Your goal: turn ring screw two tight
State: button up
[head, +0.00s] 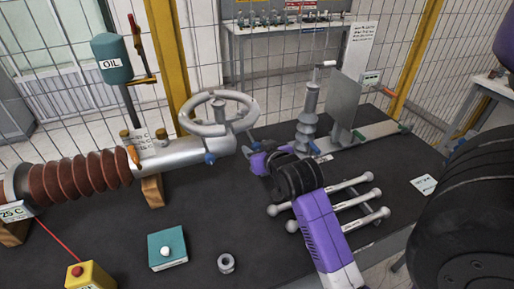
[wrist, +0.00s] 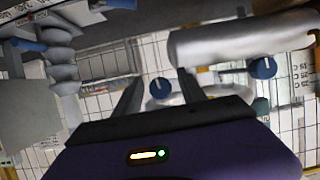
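Two blue knobs that look like the ring screws sit at the end of the grey pipe with the handwheel. One knob (head: 209,158) hangs under the pipe in the head view; it probably shows in the wrist view as the right knob (wrist: 263,67). The other knob (wrist: 160,88) appears between my fingers in the wrist view. No label tells which is screw two. My gripper (head: 256,160) is at the pipe's right end, and its fingers (wrist: 160,92) are apart with a gap either side of the knob. I see no contact; the depth is unclear.
The handwheel (head: 218,110) stands above the pipe. A grey ribbed insulator (head: 308,115) and a plate (head: 342,104) stand to the right. Several white rods (head: 350,183) lie beside my arm. A teal box (head: 167,249) and a metal nut (head: 226,263) are in front.

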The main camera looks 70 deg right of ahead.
jog(key=v, duration=0.6)
jog(key=shift+s+a+r, duration=0.15)
jog(key=shift+r, duration=0.1)
jog(key=shift+s+a+r, duration=0.15)
jog(key=shift+s+a, duration=0.3)
